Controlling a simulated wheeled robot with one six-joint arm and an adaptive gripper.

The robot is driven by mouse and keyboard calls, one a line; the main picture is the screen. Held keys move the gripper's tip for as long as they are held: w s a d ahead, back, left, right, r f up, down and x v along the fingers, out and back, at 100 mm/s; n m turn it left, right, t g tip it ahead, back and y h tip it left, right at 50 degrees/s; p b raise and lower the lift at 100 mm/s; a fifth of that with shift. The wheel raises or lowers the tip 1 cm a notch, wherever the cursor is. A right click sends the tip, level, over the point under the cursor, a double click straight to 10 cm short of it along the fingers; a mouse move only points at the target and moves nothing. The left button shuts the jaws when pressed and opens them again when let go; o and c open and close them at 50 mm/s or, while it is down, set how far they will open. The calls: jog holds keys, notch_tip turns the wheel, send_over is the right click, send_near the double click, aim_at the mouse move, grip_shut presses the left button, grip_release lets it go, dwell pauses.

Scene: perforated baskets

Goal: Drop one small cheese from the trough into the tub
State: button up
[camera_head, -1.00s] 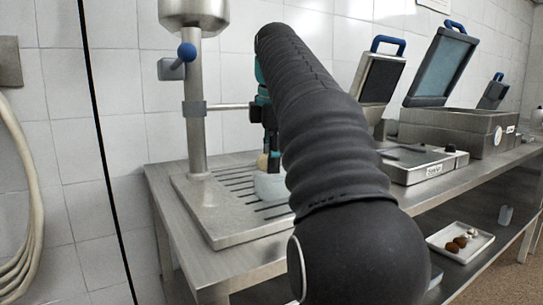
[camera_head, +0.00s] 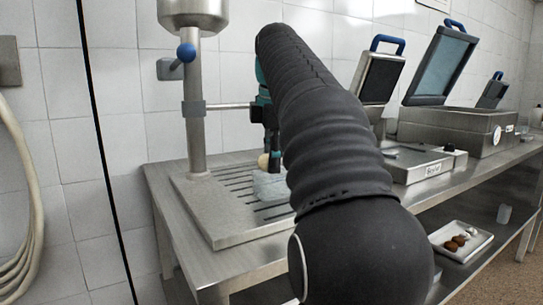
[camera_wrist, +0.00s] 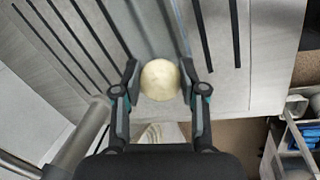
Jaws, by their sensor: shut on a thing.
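A small, round, pale yellow cheese (camera_wrist: 160,80) sits between the fingertips of my gripper (camera_wrist: 159,84) in the wrist view. The gripper is shut on it, one finger on each side. In the head view the cheese (camera_head: 263,161) shows as a small pale spot left of my arm. Just below it is a pale bluish container (camera_head: 269,186), partly hidden by my arm; I cannot tell whether it is the tub or the trough. In the wrist view a grey channel (camera_wrist: 153,22) runs behind the cheese.
A slotted steel plate (camera_head: 222,217) lies on the steel table, with an upright steel column (camera_head: 194,135) at the left. Grill presses (camera_head: 455,130) stand at the right. A white tray (camera_head: 461,254) with small round things is on the lower shelf.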

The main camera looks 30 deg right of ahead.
jog(key=o, duration=1.6)
jog(key=shift+s, duration=0.1)
dwell(0.4)
